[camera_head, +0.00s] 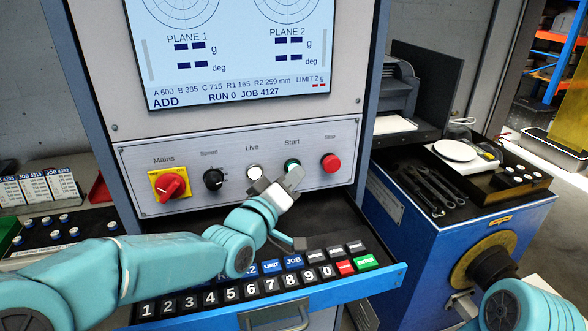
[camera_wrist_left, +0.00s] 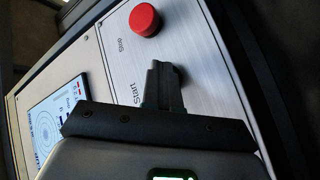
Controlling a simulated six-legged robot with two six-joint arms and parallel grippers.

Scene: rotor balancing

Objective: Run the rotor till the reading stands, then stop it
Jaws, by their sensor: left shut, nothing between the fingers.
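The control panel holds a yellow and red Mains switch (camera_head: 170,184), a black Speed knob (camera_head: 214,179), a white Live lamp (camera_head: 254,172), a green Start button (camera_head: 292,164) and a red Stop button (camera_head: 331,163). My left gripper (camera_head: 294,177) is shut and empty, with its fingertips at the Start button, partly covering it. In the left wrist view its fingers (camera_wrist_left: 162,85) hide the button beside the Start label; contact cannot be told. The Stop button (camera_wrist_left: 145,20) stands clear there. The screen (camera_head: 235,45) shows dashes for both planes and RUN 0. My right gripper is not in view.
An open keypad drawer (camera_head: 265,285) juts out below the panel. A blue cabinet (camera_head: 410,225) at right carries wrenches (camera_head: 432,190) and a scale (camera_head: 455,150). Card boxes (camera_head: 40,187) stand at left. Part of my other arm shows bottom right.

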